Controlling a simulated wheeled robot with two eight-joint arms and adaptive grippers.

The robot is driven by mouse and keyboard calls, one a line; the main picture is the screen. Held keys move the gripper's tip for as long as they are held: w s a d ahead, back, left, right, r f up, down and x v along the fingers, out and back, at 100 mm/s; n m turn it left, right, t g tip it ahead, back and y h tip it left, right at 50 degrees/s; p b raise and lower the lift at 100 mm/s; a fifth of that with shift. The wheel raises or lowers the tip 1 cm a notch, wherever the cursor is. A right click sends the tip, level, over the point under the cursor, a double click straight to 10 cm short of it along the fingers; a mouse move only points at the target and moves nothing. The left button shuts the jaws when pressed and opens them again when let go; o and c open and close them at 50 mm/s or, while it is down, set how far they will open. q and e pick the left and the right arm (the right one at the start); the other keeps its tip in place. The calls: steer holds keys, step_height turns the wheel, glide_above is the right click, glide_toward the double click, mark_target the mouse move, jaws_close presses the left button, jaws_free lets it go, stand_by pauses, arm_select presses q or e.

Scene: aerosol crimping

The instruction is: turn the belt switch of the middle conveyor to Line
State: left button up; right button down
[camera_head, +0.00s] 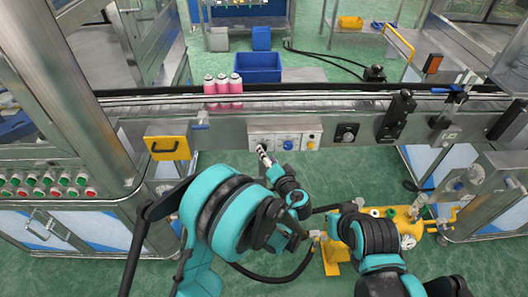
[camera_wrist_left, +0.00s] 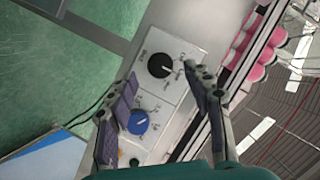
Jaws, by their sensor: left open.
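The control panel (camera_head: 254,135) is a pale plate on the front of the middle conveyor (camera_head: 225,128). In the left wrist view it carries a black rotary switch (camera_wrist_left: 160,66) and a blue rotary switch (camera_wrist_left: 138,122). The blue one also shows in the head view (camera_head: 288,145). Their labels are too small to read. My left gripper (camera_head: 264,150) is at the panel's left part and hides the black switch there. In the wrist view its open fingers (camera_wrist_left: 162,73) are on either side of the black switch, with nothing visibly held. My right arm is low at the right; its fingers cannot be made out.
Pink cans (camera_head: 223,88) stand on the conveyor above the panel. A yellow handled plate (camera_head: 168,148) is to the left, a separate black knob (camera_head: 347,133) to the right. A yellow pump unit (camera_head: 402,218) stands on the floor near my right arm.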

arm_select(q)
steer(key=v, duration=0.8)
steer(key=shift+s, duration=0.2)
steer(key=s+a+r+n+g+h, duration=0.1)
steer(key=s+a+n+g, duration=0.15)
steer(key=a, duration=0.55)
steer(key=s+a+r+n+g, duration=0.1)
steer(key=s+a+r+g, duration=0.15)
steer(key=a, duration=0.55)
steer(key=s+a+n+g+h, duration=0.2)
steer(key=s+a, duration=0.4)
steer(key=s, duration=0.7)
steer(key=shift+s+r+n+h, duration=0.4)
steer(key=shift+n+h, duration=0.25)
steer(key=shift+h, duration=0.45)
